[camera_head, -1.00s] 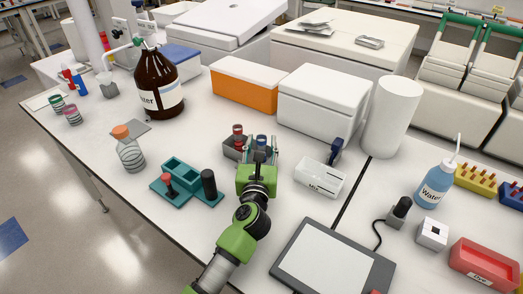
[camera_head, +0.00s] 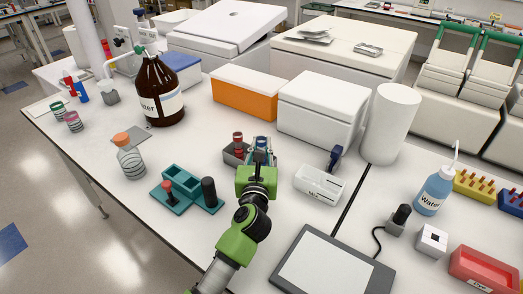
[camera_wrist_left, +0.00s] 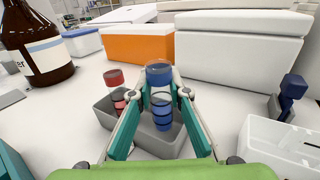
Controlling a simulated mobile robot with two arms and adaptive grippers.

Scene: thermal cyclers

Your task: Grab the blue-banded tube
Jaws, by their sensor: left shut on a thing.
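The blue-banded tube (camera_wrist_left: 161,112) stands upright in the right part of a grey rack, with a blue cap on top. In the head view it is mostly hidden behind my gripper. My left gripper (camera_head: 259,150) is over the rack (camera_head: 232,158), and in the left wrist view its fingers (camera_wrist_left: 160,90) are shut on the tube just below the cap. A red-banded tube (camera_wrist_left: 116,86) stands in the left part of the same rack, and it also shows in the head view (camera_head: 238,141). My right gripper is not in view.
A teal holder (camera_head: 185,192) with a red and a black item stands to the left. A white box (camera_head: 319,184) is close on the right, an orange box (camera_head: 245,97) behind. A grey tablet (camera_head: 330,265) lies in front.

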